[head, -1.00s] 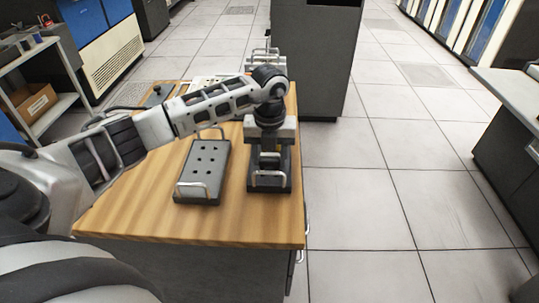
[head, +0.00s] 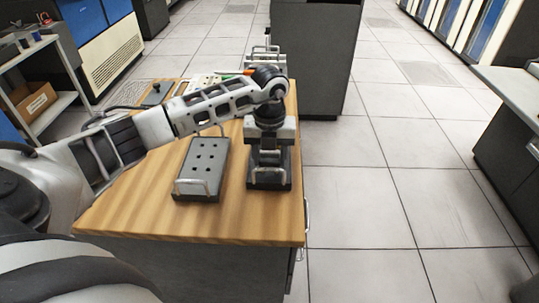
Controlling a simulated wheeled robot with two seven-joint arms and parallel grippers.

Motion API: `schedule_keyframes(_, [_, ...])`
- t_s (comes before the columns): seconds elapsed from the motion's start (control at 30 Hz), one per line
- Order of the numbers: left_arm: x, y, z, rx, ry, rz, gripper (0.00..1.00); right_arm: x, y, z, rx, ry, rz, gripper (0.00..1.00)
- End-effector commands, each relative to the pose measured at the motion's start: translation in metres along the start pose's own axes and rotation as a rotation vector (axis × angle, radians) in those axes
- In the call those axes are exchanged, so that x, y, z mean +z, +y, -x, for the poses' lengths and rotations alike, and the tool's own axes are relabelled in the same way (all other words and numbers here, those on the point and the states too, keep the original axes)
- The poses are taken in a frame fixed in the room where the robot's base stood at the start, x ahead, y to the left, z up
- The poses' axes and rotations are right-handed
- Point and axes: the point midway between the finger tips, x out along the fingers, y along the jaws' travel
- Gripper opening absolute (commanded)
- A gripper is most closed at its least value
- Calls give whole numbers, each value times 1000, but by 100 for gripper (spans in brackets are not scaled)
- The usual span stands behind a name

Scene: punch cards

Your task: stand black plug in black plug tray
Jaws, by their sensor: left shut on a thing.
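My left gripper (head: 270,150) points straight down over a dark tray (head: 269,184) with a metal handle at its near end, at the right side of the wooden table. It is shut on a dark thing, taken to be the black plug, which is mostly hidden by the fingers and wrist. I cannot tell whether the plug's lower end is in a hole. To the left lies a dark grey tray (head: 203,166) with several holes and a handle at each end; its visible holes look empty. My right gripper is out of view.
The wooden table top (head: 130,215) is clear at the front left. Behind my arm are a pale panel with small items and another metal handle (head: 265,50). A dark grey cabinet (head: 315,60) stands behind the table. Open tiled floor lies to the right.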

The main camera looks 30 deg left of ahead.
Motion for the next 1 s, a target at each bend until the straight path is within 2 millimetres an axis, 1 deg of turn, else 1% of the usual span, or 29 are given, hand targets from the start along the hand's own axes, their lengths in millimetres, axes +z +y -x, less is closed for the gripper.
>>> schedule_keyframes(0.37, [0,0,-1,0,0,0,31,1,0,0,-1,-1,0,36])
schedule_keyframes(1.0, [0,0,-11,1,0,0,31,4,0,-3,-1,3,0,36])
